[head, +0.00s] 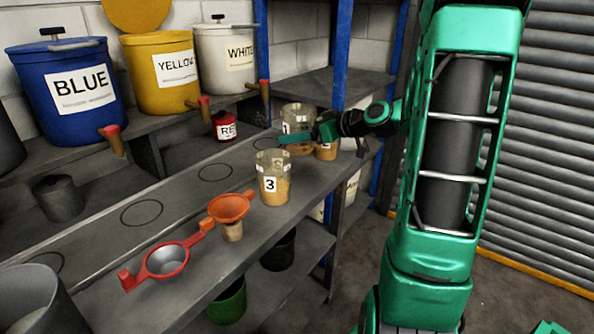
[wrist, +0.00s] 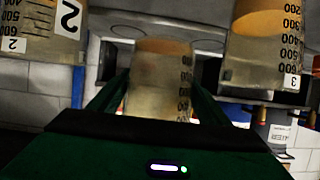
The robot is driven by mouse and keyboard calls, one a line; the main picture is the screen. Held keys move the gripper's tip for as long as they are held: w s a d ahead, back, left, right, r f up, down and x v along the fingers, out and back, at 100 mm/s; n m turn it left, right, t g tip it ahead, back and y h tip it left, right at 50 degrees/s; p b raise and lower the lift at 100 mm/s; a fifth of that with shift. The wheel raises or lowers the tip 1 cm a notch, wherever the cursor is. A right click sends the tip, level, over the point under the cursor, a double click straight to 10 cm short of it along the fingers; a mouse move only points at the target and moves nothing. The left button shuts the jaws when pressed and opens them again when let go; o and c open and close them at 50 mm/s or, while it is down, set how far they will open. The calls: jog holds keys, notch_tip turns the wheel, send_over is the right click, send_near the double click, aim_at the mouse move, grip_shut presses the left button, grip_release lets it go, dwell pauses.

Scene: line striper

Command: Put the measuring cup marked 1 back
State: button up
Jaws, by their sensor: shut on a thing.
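The clear measuring cup marked 1 (head: 297,114) is at the far part of the bench in the head view, with tan material in its lower part. My gripper (head: 297,139) is shut on it. In the wrist view, which looks upside down, the held cup (wrist: 160,75) sits between both fingers (wrist: 155,100); its number is not visible there. Whether its base touches the bench is hard to tell. The cup marked 3 (head: 272,190), with tan contents, stands nearer on the bench. It also shows at right in the wrist view (wrist: 262,60). The cup marked 2 (wrist: 40,25) is at left there.
Several outlined circles (head: 141,212) mark the bench. Blue (head: 65,125), yellow (head: 155,95) and white (head: 226,80) buckets stand on the raised shelf. A small red pot (head: 226,118) is below.

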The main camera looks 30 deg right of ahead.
jog(key=shift+f, duration=4.35)
jog(key=shift+f, duration=0.1)
jog(key=o, duration=1.4)
